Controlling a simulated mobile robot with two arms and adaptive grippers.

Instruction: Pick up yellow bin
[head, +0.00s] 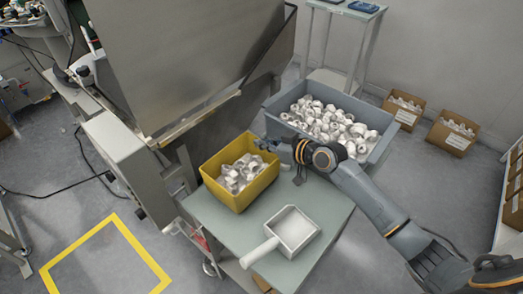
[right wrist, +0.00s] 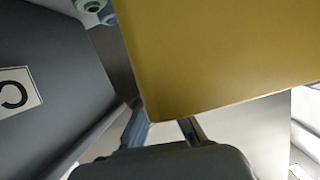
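The yellow bin (head: 260,189) stands upright on the grey-green cart top and holds several white caps (head: 240,170). My right gripper (head: 268,144) is at the bin's back right rim, with its arm reaching in from the right. In the right wrist view the bin's yellow wall (right wrist: 225,50) fills the upper right, very close to the fingers. The finger ends are partly hidden by the bin, so I cannot tell whether they grip it. My left gripper is not in view.
A white scoop (head: 292,228) lies on the cart top (head: 325,205) in front of the bin. A large grey bin (head: 283,104) of white parts stands behind. A metal machine (head: 190,60) rises close on the left. Cardboard boxes (head: 452,138) sit on the floor at right.

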